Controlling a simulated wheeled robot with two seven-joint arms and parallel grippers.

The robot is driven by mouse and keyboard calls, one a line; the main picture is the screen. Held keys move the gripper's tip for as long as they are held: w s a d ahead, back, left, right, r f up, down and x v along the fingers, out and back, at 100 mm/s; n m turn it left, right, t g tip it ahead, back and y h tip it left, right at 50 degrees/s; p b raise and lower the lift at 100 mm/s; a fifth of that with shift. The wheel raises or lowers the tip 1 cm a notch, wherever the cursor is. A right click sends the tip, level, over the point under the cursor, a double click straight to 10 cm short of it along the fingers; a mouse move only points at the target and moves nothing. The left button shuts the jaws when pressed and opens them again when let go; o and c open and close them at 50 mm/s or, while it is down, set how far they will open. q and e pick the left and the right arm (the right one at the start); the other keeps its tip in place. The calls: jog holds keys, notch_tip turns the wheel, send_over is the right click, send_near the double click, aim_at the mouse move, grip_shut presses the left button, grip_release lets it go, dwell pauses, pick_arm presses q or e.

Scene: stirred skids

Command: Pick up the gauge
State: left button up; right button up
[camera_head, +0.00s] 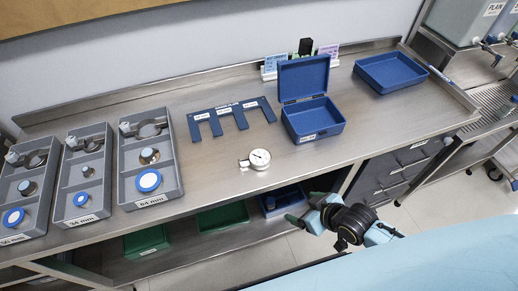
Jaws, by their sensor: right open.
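The gauge (260,158) is a small round dial with a white face and a metal rim, its short stem pointing left. It lies on the bare metal bench top (220,175), near the front edge and in front of the open blue box. My right gripper (299,208) is beyond the bench's front edge, to the right of and nearer than the gauge. Its fingers are apart and hold nothing. The gripper does not touch the gauge. My left gripper does not show.
An open blue box (314,117) with a raised lid stands behind the gauge. A blue slotted rack (231,116) lies behind left. Grey trays (150,160) with parts stand at the left. A blue tray (390,71) is at the back right. Bench around the gauge is clear.

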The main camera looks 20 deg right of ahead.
jog(key=a+r+n+y+p, duration=0.2)
jog(key=a+r+y, duration=0.15)
jog(key=r, duration=0.85)
jog(key=t+y, duration=0.1)
jog(key=t, duration=0.2)
send_near(262, 158)
jog(key=x, duration=0.3)
jog(key=shift+w+d+f+b, duration=0.1)
jog(key=shift+w+b, duration=0.2)
jog(key=shift+b, duration=0.1)
jog(key=shift+a+x, duration=0.25)
jog(key=shift+x, duration=2.65)
jog(key=shift+s+d, duration=0.1)
jog(key=shift+s, duration=0.1)
jog(key=c, duration=1.1)
jog(key=s+d+r+m+t+h+b, duration=0.1)
jog(key=r+m+h, duration=0.1)
jog(key=r, duration=0.3)
jog(key=s+d+r+m+h+b, duration=0.1)
jog(key=d+r+m+h+b, duration=0.1)
jog(key=r, duration=0.4)
jog(key=s+d+r+m+t+h+b, duration=0.1)
jog(key=d+r+m+h+b, duration=0.1)
jog(key=r, duration=0.3)
jog(key=shift+s+d+r+m+t+h, duration=0.15)
jog(key=shift+r+m+t+h, duration=0.15)
jog(key=shift+m+h, duration=0.45)
